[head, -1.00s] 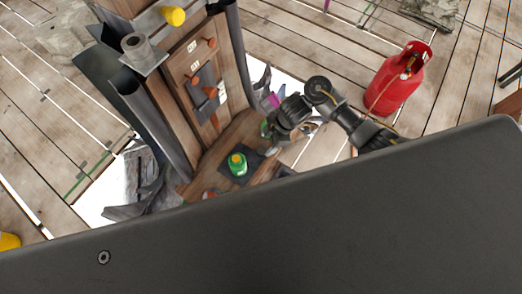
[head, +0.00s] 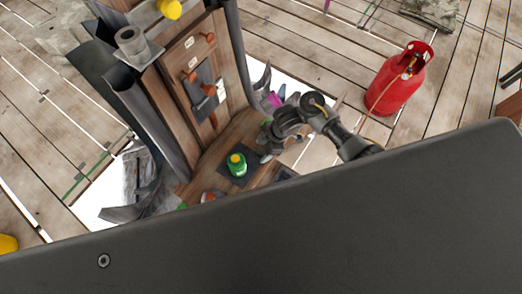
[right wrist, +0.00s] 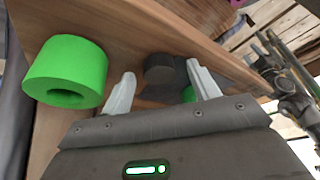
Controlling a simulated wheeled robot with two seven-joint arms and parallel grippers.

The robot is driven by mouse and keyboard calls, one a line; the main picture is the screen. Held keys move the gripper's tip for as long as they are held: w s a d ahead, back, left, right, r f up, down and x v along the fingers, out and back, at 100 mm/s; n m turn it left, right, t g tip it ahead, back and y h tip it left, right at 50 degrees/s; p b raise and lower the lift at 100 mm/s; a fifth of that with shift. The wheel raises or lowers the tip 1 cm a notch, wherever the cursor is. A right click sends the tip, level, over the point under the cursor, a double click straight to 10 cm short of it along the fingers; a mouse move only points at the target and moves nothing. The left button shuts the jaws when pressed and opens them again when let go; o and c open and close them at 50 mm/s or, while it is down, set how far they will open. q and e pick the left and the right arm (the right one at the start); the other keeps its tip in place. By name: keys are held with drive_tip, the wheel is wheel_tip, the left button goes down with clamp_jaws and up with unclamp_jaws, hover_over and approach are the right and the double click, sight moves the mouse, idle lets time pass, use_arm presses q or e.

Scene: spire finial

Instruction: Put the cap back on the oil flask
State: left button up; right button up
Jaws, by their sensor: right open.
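In the head view a small green container (head: 237,168) with a yellow top stands upright on a dark square mat (head: 226,178) on the wooden ledge. It looks like the oil flask; I cannot tell whether the yellow part is its cap. My right gripper (head: 266,152) is just right of it, small and partly blurred. In the right wrist view my right gripper (right wrist: 162,76) is open. A dark round piece (right wrist: 160,67) shows beyond and between its fingers, with a bit of green behind the right finger. A thick green ring-shaped piece (right wrist: 66,70) is left of the fingers. My left gripper is out of view.
A wooden panel (head: 200,70) with orange knobs and a grey plate rises behind the ledge. A grey pipe stub (head: 131,42) stands upper left. An orange piece (head: 208,197) lies at the ledge's near edge. A red gas cylinder (head: 398,82) stands right on the planks.

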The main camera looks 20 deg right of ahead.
drive_tip(key=c, duration=1.1)
drive_tip(key=shift+o, duration=0.2)
drive_tip(key=shift+r, duration=0.1)
drive_tip(key=shift+r, duration=0.25)
drive_tip(key=r+p, duration=0.1)
drive_tip(key=r, duration=0.1)
drive_tip(key=s+d+r, duration=0.1)
drive_tip(key=r, duration=0.1)
drive_tip(key=r+p, duration=0.1)
drive_tip(key=shift+s+d+r+p, duration=0.3)
drive_tip(key=shift+s+r, duration=0.1)
drive_tip(key=s+d+r, duration=0.5)
drive_tip(key=s+r, duration=0.1)
drive_tip(key=s, duration=0.4)
drive_tip(key=shift+s+d+r, duration=0.15)
drive_tip(key=shift+d+r, duration=0.1)
drive_tip(key=shift+d, duration=0.05)
